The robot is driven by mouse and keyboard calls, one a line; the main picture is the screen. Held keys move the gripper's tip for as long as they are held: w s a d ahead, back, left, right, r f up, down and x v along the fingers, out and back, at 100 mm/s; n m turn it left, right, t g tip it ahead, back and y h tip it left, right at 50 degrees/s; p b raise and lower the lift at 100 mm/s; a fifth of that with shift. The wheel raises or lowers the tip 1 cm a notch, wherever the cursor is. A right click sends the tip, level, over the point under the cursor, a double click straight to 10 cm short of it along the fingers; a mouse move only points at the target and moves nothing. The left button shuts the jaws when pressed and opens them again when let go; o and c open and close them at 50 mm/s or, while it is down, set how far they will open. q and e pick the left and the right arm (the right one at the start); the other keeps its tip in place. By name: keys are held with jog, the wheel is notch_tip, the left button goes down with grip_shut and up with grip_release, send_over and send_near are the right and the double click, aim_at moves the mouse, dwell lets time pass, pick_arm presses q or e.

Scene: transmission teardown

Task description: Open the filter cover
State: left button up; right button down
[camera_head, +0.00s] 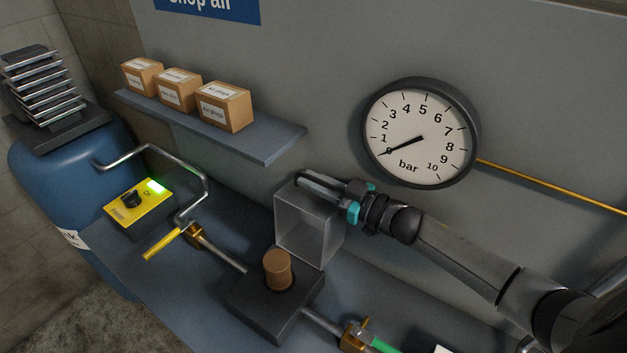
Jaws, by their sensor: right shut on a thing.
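The filter cover (305,232) is a clear, box-shaped shell in the middle of the view. It stands behind and to the right of the brown filter cylinder (278,271), which shows uncovered on a dark square block (262,303). My right gripper (312,184) reaches in from the right and is shut at the cover's upper edge. The exact contact between its fingers and the cover is hard to make out. I cannot see whether the cover is hinged to the block. My left gripper is not in view.
A shelf (281,146) with small cardboard boxes (225,106) is on the wall above left. A pressure gauge (421,133) reads near 0. A yellow switch box (139,207), a yellow-handled valve (162,244) and a blue tank (65,185) are at left. A green-handled valve (383,345) is at lower right.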

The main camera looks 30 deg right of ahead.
aim_at(298, 207)
dwell(0.3)
jog(key=s+a+n+p, duration=0.1)
jog(key=s+a+r+n+p, duration=0.1)
jog(key=a, duration=0.1)
jog(key=s+a+n+p, duration=0.1)
jog(key=shift+a+r+p, duration=0.2)
jog(key=shift+a+p, duration=0.2)
jog(key=shift+s+a+n, duration=0.25)
jog(key=shift+a+n, duration=0.25)
jog(key=shift+a, duration=0.05)
jog(key=c, duration=0.9)
grip_release()
jog(key=shift+d+f, duration=0.1)
jog(key=b+v, duration=0.1)
jog(key=v, duration=1.4)
